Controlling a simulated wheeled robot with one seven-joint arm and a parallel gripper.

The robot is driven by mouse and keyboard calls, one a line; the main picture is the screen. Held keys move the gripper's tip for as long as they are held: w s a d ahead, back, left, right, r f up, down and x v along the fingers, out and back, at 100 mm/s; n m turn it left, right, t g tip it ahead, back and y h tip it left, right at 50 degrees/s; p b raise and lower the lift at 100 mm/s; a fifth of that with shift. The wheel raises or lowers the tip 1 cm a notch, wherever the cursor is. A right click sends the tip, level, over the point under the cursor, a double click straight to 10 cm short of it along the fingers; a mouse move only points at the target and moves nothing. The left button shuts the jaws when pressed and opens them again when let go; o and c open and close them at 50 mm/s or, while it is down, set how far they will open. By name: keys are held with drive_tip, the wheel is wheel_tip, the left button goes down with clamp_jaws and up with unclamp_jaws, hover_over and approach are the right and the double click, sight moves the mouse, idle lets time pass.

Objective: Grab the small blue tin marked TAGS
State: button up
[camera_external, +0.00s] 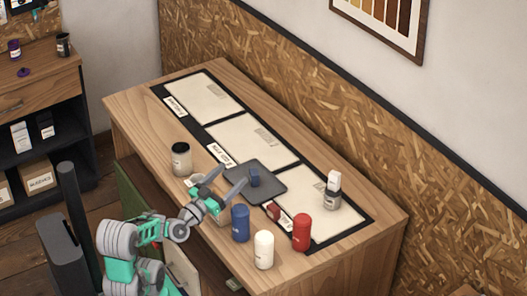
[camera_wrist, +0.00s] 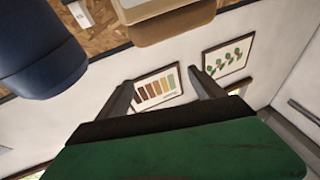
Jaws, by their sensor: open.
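A small blue tin (camera_external: 254,178) stands on a dark grey tray (camera_external: 268,190) on the wooden worktop. A larger blue canister (camera_external: 240,224) stands nearer the front edge. I cannot read a TAGS mark on either. My gripper (camera_external: 224,181) is open and empty, left of the small tin and apart from it, its fingers spread toward the worktop's back. In the wrist view my gripper (camera_wrist: 165,93) shows both fingers apart with only wall and pictures between them. A large dark blue body (camera_wrist: 38,45), cut by the frame edge, is close at upper left.
A white canister (camera_external: 264,250), a red canister (camera_external: 301,232), a dark red item (camera_external: 273,211) and a white-topped jar (camera_external: 332,190) stand to the right. A glass jar (camera_external: 181,160) stands left. A cardboard box (camera_wrist: 165,18) is close in the wrist view. The pale back panels (camera_external: 250,138) are mostly clear.

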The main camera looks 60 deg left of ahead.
sight(235, 220)
drive_tip(key=d+f+m+h+b, duration=0.1)
drive_tip(key=d+m+h+b, duration=0.1)
drive_tip(key=m, duration=0.1)
drive_tip(key=s+d+f+m+h+b, duration=0.1)
drive_tip(key=d+m+h+b, duration=0.1)
drive_tip(key=d+m+h, duration=0.1)
drive_tip(key=d+f+m+h+b, duration=0.2)
drive_tip(key=d+m+b, duration=0.1)
drive_tip(key=shift+s+d+t, duration=0.15)
drive_tip(key=shift+s+t, duration=0.15)
drive_tip(key=shift+s, duration=0.1)
drive_tip(key=shift+s+f+g+h+p, duration=0.1)
drive_tip(key=shift+f+g+h+p, duration=0.25)
drive_tip(key=shift+p, duration=0.55)
drive_tip(key=f+n+g+p, duration=0.2)
drive_tip(key=f+n, duration=0.1)
drive_tip(key=s+f+n+g+p, duration=0.1)
drive_tip(key=f, duration=0.1)
drive_tip(key=shift+a+f+n, duration=0.1)
drive_tip(key=shift+a+n, duration=0.15)
drive_tip(key=shift+n, duration=0.15)
drive_tip(key=shift+f, duration=0.25)
drive_tip(key=shift+w+d+f+p, duration=0.1)
drive_tip(key=shift+w+d+p, duration=0.15)
drive_tip(key=shift+w, duration=0.95)
drive_tip(key=shift+w+d+p, duration=0.1)
drive_tip(key=shift+w+p, duration=0.15)
drive_tip(key=shift+w, duration=0.95)
drive_tip(key=shift+c, duration=0.5)
clamp_jaws()
